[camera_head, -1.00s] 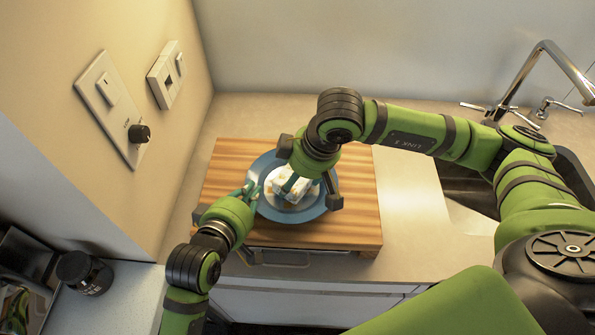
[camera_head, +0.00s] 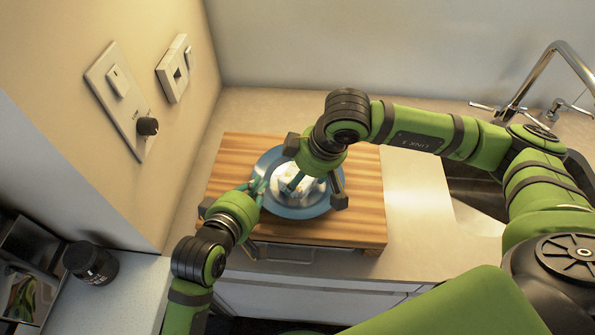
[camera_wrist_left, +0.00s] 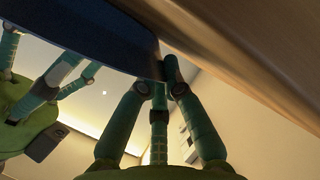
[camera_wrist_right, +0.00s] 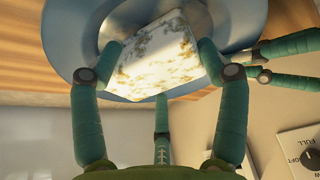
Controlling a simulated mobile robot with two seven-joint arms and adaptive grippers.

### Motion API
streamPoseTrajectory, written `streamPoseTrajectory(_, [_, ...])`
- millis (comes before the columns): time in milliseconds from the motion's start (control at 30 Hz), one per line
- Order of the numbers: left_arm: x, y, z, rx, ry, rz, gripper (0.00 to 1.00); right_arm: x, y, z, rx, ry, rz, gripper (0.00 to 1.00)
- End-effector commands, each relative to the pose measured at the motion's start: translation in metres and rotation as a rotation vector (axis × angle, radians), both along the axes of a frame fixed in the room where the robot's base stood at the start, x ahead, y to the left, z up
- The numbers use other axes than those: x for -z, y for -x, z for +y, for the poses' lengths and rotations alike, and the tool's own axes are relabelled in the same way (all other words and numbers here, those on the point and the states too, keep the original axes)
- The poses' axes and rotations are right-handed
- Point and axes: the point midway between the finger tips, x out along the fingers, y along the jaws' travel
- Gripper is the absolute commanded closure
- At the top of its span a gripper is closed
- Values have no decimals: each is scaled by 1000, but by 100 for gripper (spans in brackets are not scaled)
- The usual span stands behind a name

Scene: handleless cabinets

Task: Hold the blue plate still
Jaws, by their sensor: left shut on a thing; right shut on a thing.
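The blue plate (camera_head: 300,211) lies over the wooden board in the head view. My left gripper (camera_head: 259,189) is shut on its left rim. The left wrist view shows the plate's dark edge (camera_wrist_left: 90,28) at the fingertips (camera_wrist_left: 165,78). My right gripper (camera_head: 300,186) is above the plate, shut on a white block (camera_head: 311,185) with brownish-yellow mottling. The block (camera_wrist_right: 155,62) is between the right fingers in the right wrist view, against or just above the plate (camera_wrist_right: 62,45); contact is unclear. The right hand partly covers the plate and block.
The wooden board (camera_head: 355,215) lies on the counter near its front edge. A wall with switches (camera_head: 118,95) stands close on the left. A dark jar (camera_head: 90,262) is at lower left. A sink and faucet (camera_head: 540,80) are at right. Counter right of the board is clear.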

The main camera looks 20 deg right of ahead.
Motion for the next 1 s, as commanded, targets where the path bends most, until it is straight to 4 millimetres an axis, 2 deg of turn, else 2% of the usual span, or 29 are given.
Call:
streamPoseTrajectory(67, [-1, 0, 0, 0, 2, -1, 100, 1, 0, -2, 1, 3, 1, 51])
streamPoseTrajectory(567, [-1, 0, -1, 1, 4, -2, 100, 1, 0, 23, -2, -1, 3, 51])
streamPoseTrajectory(1000, [-1, 0, 0, 0, 3, -2, 100, 3, 0, 1, 4, 5, 4, 51])
